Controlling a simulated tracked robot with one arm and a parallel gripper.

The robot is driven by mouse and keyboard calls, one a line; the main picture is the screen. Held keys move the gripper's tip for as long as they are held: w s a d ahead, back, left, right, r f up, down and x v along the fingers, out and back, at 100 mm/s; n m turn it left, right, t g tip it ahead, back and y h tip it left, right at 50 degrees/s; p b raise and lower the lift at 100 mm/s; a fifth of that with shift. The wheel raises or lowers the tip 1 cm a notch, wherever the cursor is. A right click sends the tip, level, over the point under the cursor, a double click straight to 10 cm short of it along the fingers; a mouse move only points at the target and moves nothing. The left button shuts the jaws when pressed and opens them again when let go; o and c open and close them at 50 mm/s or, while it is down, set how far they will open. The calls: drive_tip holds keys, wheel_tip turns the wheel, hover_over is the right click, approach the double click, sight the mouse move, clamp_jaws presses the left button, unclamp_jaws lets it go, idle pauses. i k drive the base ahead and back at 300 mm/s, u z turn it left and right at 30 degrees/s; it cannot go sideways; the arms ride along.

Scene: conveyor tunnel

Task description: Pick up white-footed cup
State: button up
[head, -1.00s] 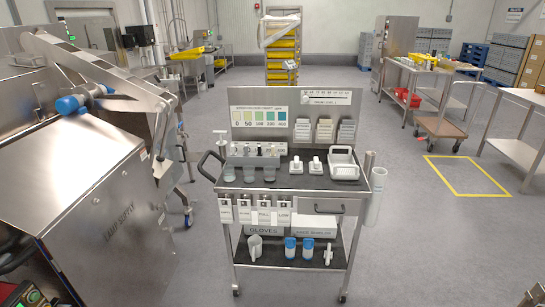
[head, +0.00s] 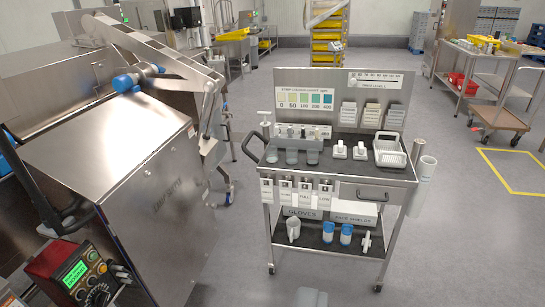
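A steel cart (head: 338,179) stands right of the centre in the head view. Several small cups sit along its dark top: a left cup (head: 271,153), a middle cup (head: 291,156) and a right cup (head: 312,157), all greyish and see-through. They stand in front of a row of small dispensers. At this size I cannot tell which one has a white foot. My gripper does not show clearly; a pale grey block (head: 309,297) cut off by the bottom edge cannot be identified.
Two white items (head: 349,150) and a white basket (head: 390,150) share the cart top. The lower shelf holds a white jug (head: 293,230) and blue-and-white bottles (head: 328,232). A large steel machine (head: 130,165) fills the left.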

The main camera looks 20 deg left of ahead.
sight(272, 154)
drive_tip(key=u, duration=0.25)
drive_tip(key=i, duration=2.5)
drive_tip(key=z, duration=0.2)
